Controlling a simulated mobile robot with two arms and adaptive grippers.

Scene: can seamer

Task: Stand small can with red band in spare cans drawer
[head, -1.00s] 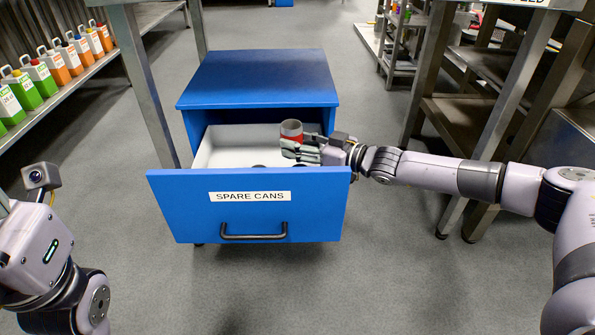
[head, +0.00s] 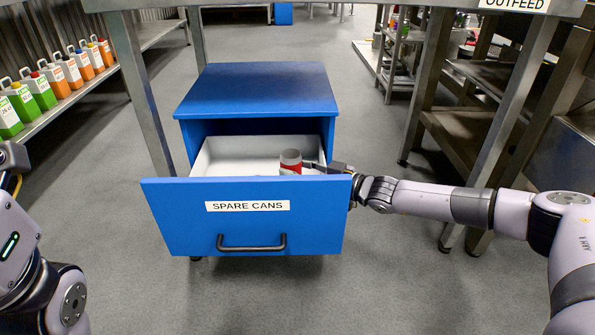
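The small can with the red band (head: 290,160) is upright, grey at the top, inside the open spare cans drawer (head: 243,215). Its lower part is hidden behind the drawer's blue front. My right gripper (head: 308,166) reaches over the drawer's right side, with a finger at the can's right side. The drawer front hides the rest of the fingers, so I cannot tell whether they grip the can or whether the can touches the drawer floor. My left arm is at the left edge; its fingers are out of view.
The blue cabinet (head: 258,92) stands behind the drawer. Steel table legs stand on both sides. A shelf with several green and orange bottles (head: 40,90) is at the left. A steel rack (head: 465,130) stands at the right. The floor in front is clear.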

